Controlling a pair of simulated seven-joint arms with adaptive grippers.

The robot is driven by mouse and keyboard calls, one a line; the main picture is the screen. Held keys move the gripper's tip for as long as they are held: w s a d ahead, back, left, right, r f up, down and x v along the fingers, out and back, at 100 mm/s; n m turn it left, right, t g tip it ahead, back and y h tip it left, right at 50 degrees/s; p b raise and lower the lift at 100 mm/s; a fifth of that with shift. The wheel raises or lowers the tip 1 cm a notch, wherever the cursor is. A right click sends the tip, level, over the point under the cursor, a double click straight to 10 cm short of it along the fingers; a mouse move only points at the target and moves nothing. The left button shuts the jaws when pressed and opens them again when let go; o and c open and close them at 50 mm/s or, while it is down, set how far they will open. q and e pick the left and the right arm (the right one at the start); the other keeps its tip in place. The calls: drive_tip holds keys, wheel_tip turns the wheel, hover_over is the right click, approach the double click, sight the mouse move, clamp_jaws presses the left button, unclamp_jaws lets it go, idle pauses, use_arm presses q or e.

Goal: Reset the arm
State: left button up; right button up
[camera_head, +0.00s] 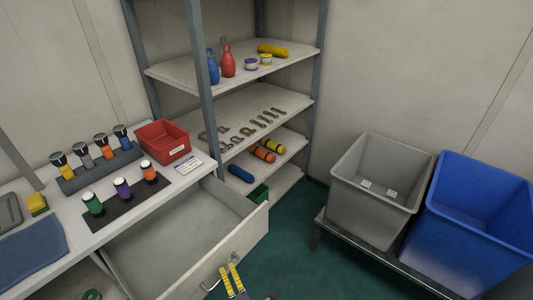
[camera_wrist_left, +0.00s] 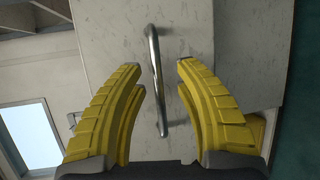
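My left gripper (camera_head: 231,268) shows at the bottom of the head view, its yellow fingers beside the front of an open, empty drawer (camera_head: 165,252). In the left wrist view the fingers of this gripper (camera_wrist_left: 161,68) are apart. The drawer's metal handle (camera_wrist_left: 155,75) shows in the gap between them, with space on both sides. I cannot tell how deep the handle sits between the fingers. The handle also shows in the head view (camera_head: 212,284), just left of the fingers. My right gripper is not in view.
The workbench (camera_head: 85,240) holds a red bin (camera_head: 160,142), several coloured-band knobs and a blue mat (camera_head: 32,248). A shelf unit (camera_head: 208,70) stands behind with bottles and fittings. A grey bin (camera_head: 350,205) and a blue bin (camera_head: 470,225) stand right. Green floor (camera_head: 310,255) lies between.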

use_arm(q)
drive_tip(key=s+d+f+m+h, duration=0.1)
drive_tip(key=d+f+m+h, duration=0.25)
drive_tip(key=f+m, duration=0.45)
drive_tip(key=s+d+f+m+h, duration=0.1)
drive_tip(key=d+f+m+h, duration=0.1)
drive_tip(key=f+m+h, duration=0.45)
drive_tip(key=s+a+f+m+g, duration=0.2)
drive_tip(key=s+f+m, duration=0.3)
drive_tip(key=f, duration=0.4)
drive_tip(key=s+a+f+m+g, duration=0.3)
drive_tip(key=s+f, duration=0.5)
drive_tip(key=f, duration=0.1)
drive_tip(key=s+a+f+m+g+y, duration=0.1)
drive_tip(key=s+a+f, duration=0.3)
drive_tip(key=s, duration=0.4)
drive_tip(key=s+a+f+m+g+y, duration=0.1)
drive_tip(key=s+a+f+g, duration=0.3)
drive_tip(key=s, duration=0.5)
drive_tip(key=s+a+f+m+g, duration=0.2)
drive_tip(key=s+a+f+m, duration=0.1)
drive_tip(key=s+a, duration=0.3)
drive_tip(key=s+f, duration=0.1)
drive_tip(key=s, duration=0.1)
drive_tip(key=shift+s+a+f+g+y, duration=0.15)
drive_tip(key=shift+s+f+g+y, duration=0.15)
drive_tip(key=shift+g+y, duration=0.1)
